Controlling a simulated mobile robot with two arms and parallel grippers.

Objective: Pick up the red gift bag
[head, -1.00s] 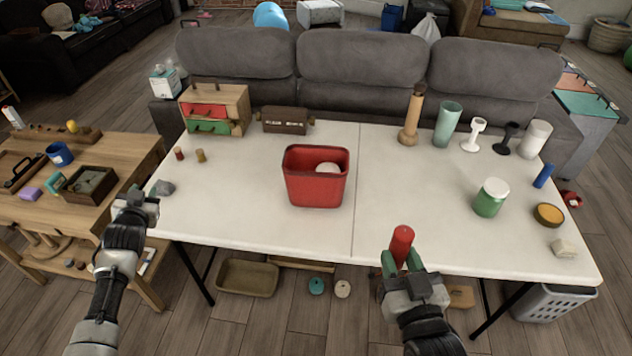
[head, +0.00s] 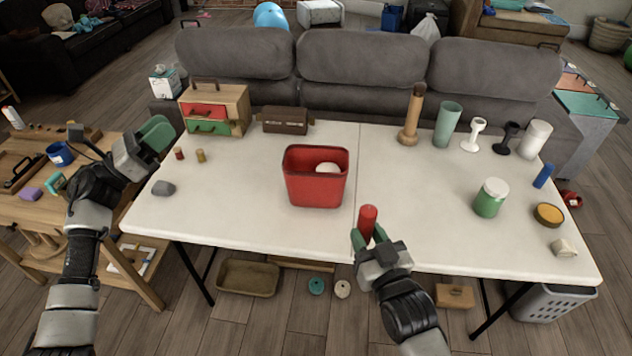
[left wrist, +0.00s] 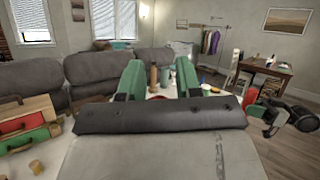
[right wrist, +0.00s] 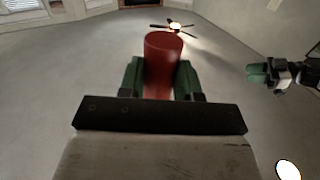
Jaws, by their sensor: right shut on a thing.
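A red, open-topped container (head: 316,182) stands upright on the white table in the head view, left of the table's middle seam, with a white round thing (head: 327,169) inside. I see no handles on it, so I cannot tell if it is the gift bag. My right gripper (head: 368,236) is shut on a red cylinder (head: 367,220), held upright near the table's front edge, right of the container. The cylinder also shows between the green fingers in the right wrist view (right wrist: 163,62). My left gripper (head: 160,135) is open and empty near the table's left edge; its fingers stand apart in the left wrist view (left wrist: 158,76).
A small drawer cabinet (head: 236,98) and a brown box (head: 286,120) stand at the back left of the table (head: 240,225). A wooden grinder (head: 410,120), cups and a green jar (head: 490,198) stand right. A grey sofa (head: 360,90) is behind. The table's front middle is mostly clear.

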